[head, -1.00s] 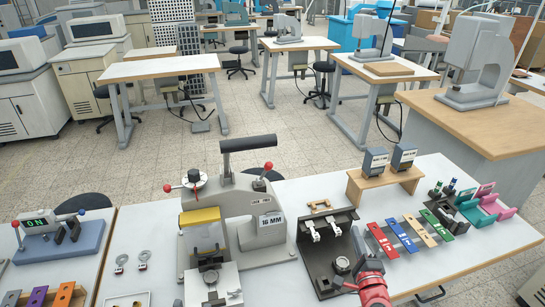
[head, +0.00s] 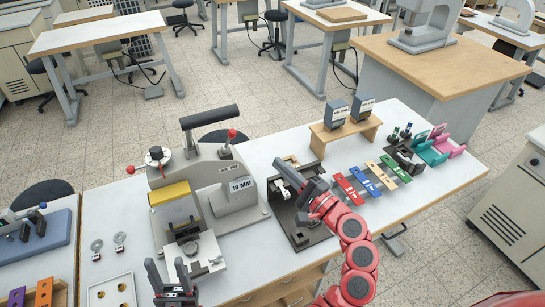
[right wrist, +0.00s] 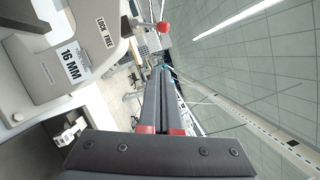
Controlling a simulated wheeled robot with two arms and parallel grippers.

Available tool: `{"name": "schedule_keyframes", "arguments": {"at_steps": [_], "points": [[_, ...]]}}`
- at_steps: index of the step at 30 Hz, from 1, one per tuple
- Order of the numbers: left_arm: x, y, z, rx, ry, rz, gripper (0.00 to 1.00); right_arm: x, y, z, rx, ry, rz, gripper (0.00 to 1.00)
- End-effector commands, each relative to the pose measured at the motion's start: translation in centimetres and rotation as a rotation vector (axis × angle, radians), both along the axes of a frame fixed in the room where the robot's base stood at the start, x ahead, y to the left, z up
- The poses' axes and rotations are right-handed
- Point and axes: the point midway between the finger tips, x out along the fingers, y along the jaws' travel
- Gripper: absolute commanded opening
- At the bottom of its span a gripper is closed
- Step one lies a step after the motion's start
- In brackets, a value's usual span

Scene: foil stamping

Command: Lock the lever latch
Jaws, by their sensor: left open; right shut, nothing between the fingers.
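The lever latch (head: 228,143) is a short dark lever with a red ball end on the right shoulder of the grey press (head: 215,172). It stands up, its ball leaning slightly right. In the right wrist view, the red ball (right wrist: 163,27) is at the top, near a "LOCK FREE" label (right wrist: 107,32); which setting it points to is unclear. My right gripper (head: 284,163) is shut and empty, right of the press and apart from the lever. Its closed fingers (right wrist: 160,72) show in the wrist view. My left gripper (head: 167,268) is open and empty in front of the press.
A black fixture (head: 300,235) lies under my right arm. A wooden stand (head: 345,132) with two dark blocks is behind it, and coloured plates (head: 365,182) lie to the right.

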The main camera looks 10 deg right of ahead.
Motion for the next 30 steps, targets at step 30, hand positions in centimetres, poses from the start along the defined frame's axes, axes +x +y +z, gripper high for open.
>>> {"name": "schedule_keyframes", "arguments": {"at_steps": [30], "points": [[0.0, 0.0, 6.0, 0.0, 0.0, 0.0, 0.5, 7.2, 8.3, 2.7, -0.001, -0.001, -0.004, 0.0]]}}
